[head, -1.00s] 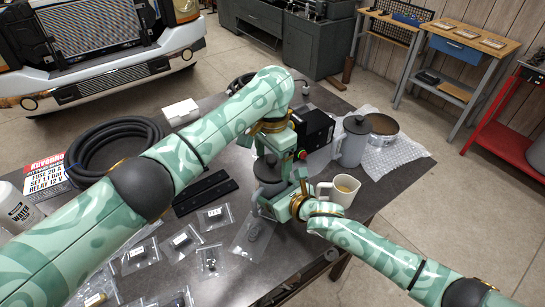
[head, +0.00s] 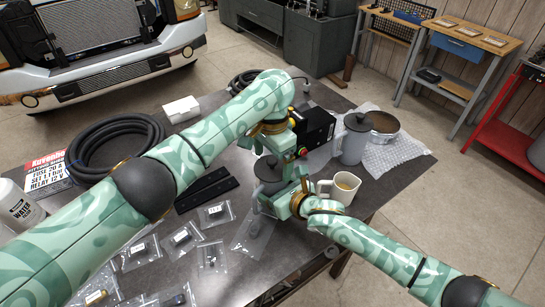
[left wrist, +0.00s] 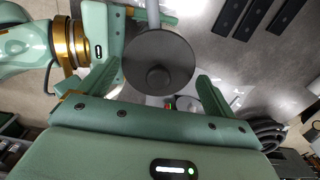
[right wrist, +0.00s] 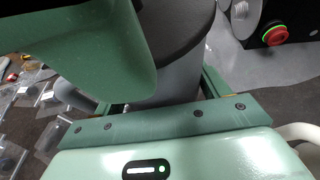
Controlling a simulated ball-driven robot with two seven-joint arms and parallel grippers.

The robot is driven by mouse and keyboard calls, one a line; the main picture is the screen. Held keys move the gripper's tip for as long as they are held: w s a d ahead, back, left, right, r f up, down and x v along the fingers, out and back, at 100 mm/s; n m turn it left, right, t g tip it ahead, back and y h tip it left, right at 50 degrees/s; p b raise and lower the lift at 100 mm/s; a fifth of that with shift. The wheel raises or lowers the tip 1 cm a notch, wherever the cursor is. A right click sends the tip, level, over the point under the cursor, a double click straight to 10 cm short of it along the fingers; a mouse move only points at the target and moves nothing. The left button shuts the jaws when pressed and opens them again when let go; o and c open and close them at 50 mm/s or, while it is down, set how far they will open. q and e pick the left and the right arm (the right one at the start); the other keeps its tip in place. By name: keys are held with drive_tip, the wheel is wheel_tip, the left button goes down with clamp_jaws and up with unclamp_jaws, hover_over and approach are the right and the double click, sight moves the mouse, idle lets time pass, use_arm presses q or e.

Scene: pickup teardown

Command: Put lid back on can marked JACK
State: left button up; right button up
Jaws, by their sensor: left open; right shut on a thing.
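A grey can (head: 266,187) stands on the table in the head view, partly hidden by my arms. A dark round lid (left wrist: 158,62) with a centre knob is at its top; the lid also shows above the grey can wall in the right wrist view (right wrist: 178,28). I cannot tell whether it is fully seated. My left gripper (head: 276,162) is open above the lid, with its fingers (left wrist: 155,88) on either side of it. My right gripper (head: 278,200) is shut on the can from the side. No JACK marking is readable.
A second grey lidded can (head: 352,142) stands on bubble wrap (head: 400,150) beside a round tin (head: 384,125). A cream mug (head: 341,189) is close right of my right gripper. A black box (head: 316,127), hose coil (head: 95,150) and several plastic bags (head: 212,214) surround the work area.

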use_arm(q)
drive_tip(key=shift+s+d+r, duration=0.1)
drive_tip(key=shift+d+r, duration=0.05)
drive_tip(key=shift+d, duration=0.05)
wheel_tip(320, 180, up, 12)
drive_tip(key=shift+a, duration=0.2)
use_arm(e)
drive_tip(key=o, duration=1.5)
